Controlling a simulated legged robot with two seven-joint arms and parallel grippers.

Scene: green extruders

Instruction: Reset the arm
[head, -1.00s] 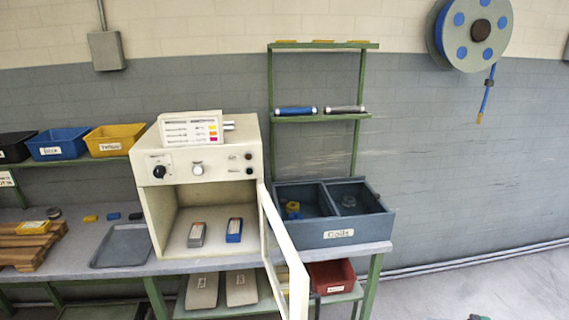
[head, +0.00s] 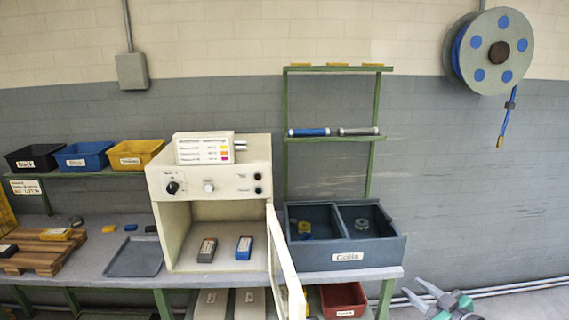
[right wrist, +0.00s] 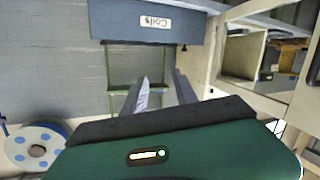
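My right gripper (head: 431,297) is at the lower right of the head view, to the right of the bench and in front of the grey wall. Its two fingers are spread apart with nothing between them. In the right wrist view the gripper (right wrist: 158,88) also shows with its fingers apart and empty, below the grey Coils bin (right wrist: 140,22) in the picture. My left gripper is not in the head view.
The cream machine (head: 160,185) stands on the bench with its door (head: 284,265) open, and a grey and a blue block inside. The Coils bin (head: 345,257) is at the bench's right end. A red bin (head: 343,300) sits below. Floor at the right is clear.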

